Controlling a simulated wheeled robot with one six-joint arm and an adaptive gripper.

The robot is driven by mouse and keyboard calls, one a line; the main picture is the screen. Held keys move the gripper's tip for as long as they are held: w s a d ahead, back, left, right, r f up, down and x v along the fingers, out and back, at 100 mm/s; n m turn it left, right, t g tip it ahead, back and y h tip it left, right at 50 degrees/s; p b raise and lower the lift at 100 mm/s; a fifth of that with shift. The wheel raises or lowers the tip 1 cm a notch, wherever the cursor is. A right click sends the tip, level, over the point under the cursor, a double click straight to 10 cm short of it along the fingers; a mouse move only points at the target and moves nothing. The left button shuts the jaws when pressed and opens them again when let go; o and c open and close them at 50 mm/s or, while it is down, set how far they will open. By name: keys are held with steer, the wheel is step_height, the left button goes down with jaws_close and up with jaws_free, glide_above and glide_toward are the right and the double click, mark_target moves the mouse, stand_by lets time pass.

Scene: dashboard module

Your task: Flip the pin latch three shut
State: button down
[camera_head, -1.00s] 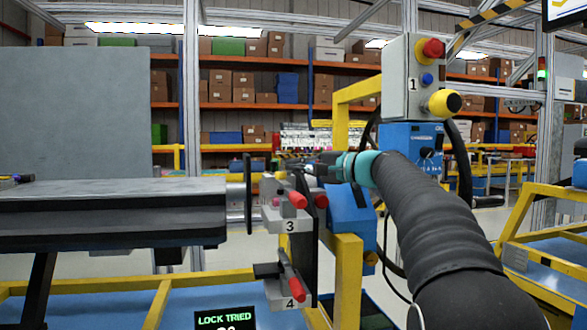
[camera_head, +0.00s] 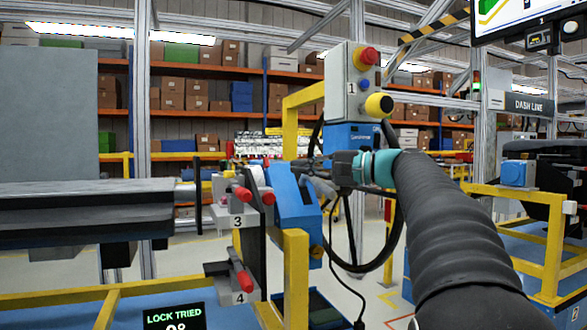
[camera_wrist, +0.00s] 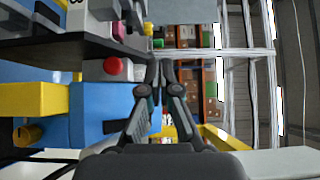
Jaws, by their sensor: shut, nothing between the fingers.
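Pin latch three (camera_head: 237,222) is a grey block marked 3 on the dark upright plate left of centre in the head view. Its red handle (camera_head: 242,194) slants up to the left. A second red knob (camera_head: 268,197) sits just to its right. My gripper (camera_head: 312,183) is right of the latch, apart from it, with its fingers small in this view. In the wrist view my gripper (camera_wrist: 160,66) is shut and empty. A red knob (camera_wrist: 115,67) on a grey block lies left of its fingertips there. Whether the pin is seated cannot be told.
Latch four (camera_head: 240,297) with its red handle is below. A blue fixture (camera_head: 294,205) and yellow post (camera_head: 296,275) stand close right of the latches. A control box (camera_head: 352,85) hangs above. A long grey beam (camera_head: 80,205) lies left.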

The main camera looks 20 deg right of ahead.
mark_target(241, 188)
steer(key=shift+d, duration=0.1)
